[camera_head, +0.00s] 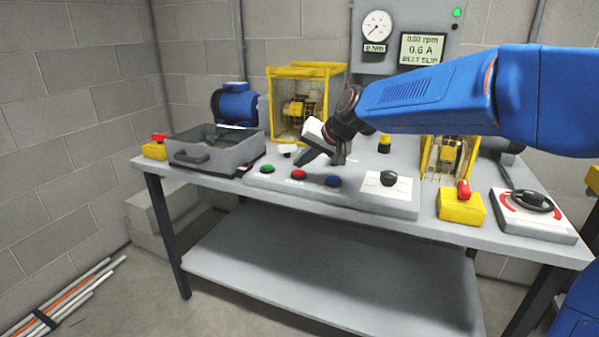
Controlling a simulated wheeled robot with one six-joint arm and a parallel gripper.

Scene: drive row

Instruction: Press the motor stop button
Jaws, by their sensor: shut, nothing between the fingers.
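A sloped grey control panel (340,197) lies along the front of the bench. It bears a green button (267,169), a red button (298,174), a blue button (332,180) and a black knob (388,178) on a white plate. The button labels are too small to read, so no button is marked as motor stop by legible text. My blue arm reaches in from the right.
A grey open-topped box (216,160) stands left of the panel, near a yellow box with a red top (155,148). Yellow cages (303,72) stand behind. A yellow box with a red switch (461,208) and a handwheel (534,201) are right. The wall display (422,48) reads "BELT SLIP".

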